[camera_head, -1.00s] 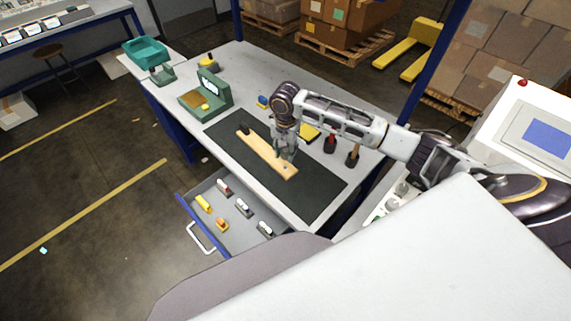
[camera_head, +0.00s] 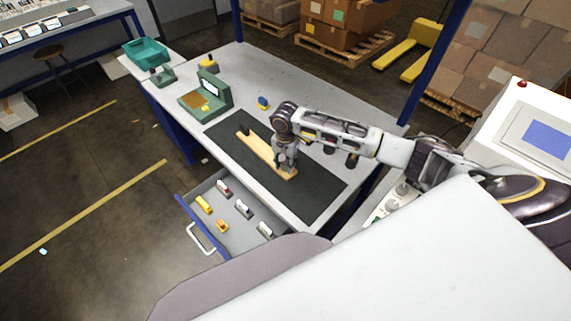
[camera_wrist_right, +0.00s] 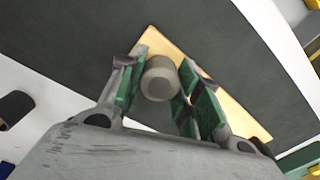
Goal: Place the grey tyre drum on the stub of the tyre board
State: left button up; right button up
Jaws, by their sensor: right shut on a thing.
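The pale wooden tyre board (camera_head: 258,151) lies on the dark mat of the workbench, with a dark upright piece (camera_head: 244,129) at its far end. My right gripper (camera_head: 287,167) points down over the board's near end. In the right wrist view its green-padded fingers are shut on the grey tyre drum (camera_wrist_right: 160,79), a short cylinder seen end-on with the board (camera_wrist_right: 236,115) behind it. The stub is not visible, and I cannot tell whether the drum touches the board. My left gripper is not in view.
The dark mat (camera_head: 315,190) is clear around the board. A green device (camera_head: 209,96) stands at the back left of the bench, and a small blue item (camera_head: 263,102) beyond the mat. An open drawer (camera_head: 240,230) with several small items juts out at the front.

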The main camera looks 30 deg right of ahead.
jog(key=shift+f, duration=0.5)
jog(key=shift+f, duration=0.1)
jog(key=o, duration=0.9)
jog(key=shift+o, duration=0.2)
notch_tip(320, 180, up, 12)
dwell(0.6)
